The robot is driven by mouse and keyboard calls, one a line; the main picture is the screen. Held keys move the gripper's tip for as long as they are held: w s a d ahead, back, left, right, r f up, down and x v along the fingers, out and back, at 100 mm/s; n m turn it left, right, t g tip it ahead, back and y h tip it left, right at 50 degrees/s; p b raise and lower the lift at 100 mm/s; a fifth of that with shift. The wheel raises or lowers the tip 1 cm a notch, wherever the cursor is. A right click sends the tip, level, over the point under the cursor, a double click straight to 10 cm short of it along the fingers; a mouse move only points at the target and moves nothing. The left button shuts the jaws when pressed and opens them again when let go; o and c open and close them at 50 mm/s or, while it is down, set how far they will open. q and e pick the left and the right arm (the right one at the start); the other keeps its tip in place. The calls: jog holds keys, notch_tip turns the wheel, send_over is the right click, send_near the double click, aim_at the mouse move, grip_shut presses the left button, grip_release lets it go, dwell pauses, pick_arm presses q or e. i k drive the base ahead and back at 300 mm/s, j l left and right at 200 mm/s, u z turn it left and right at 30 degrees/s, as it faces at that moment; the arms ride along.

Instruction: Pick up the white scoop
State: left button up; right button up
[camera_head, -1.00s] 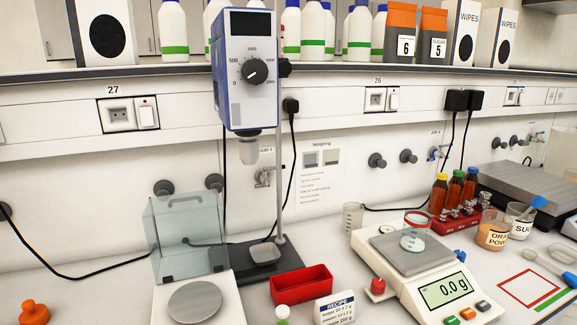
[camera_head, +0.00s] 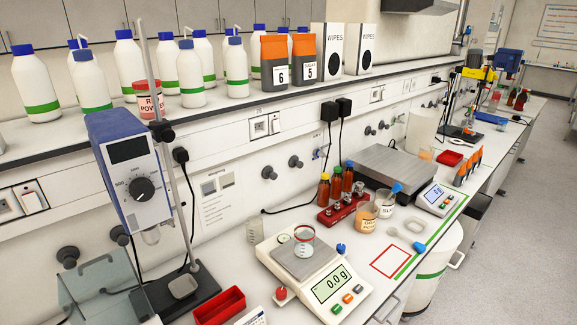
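A pale grey-white scoop-like utensil (camera_head: 419,247) lies on the bench to the right of the jars, near the red and green marked outlines; it is small, and I cannot tell its exact shape. Close to it is another pale, shallow item. A blue-handled scoop (camera_head: 397,188) stands in the sugar jar (camera_head: 384,210), beside the orange powder jar (camera_head: 364,224). Neither of my grippers is in view.
A red rack (camera_head: 343,210) with bottles stands behind. A blue stirrer (camera_head: 130,170) and red tray (camera_head: 220,306) are at left. A red outlined square (camera_head: 391,262) is empty.

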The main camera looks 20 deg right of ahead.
aim_at(420, 248)
jog(key=z, duration=1.05)
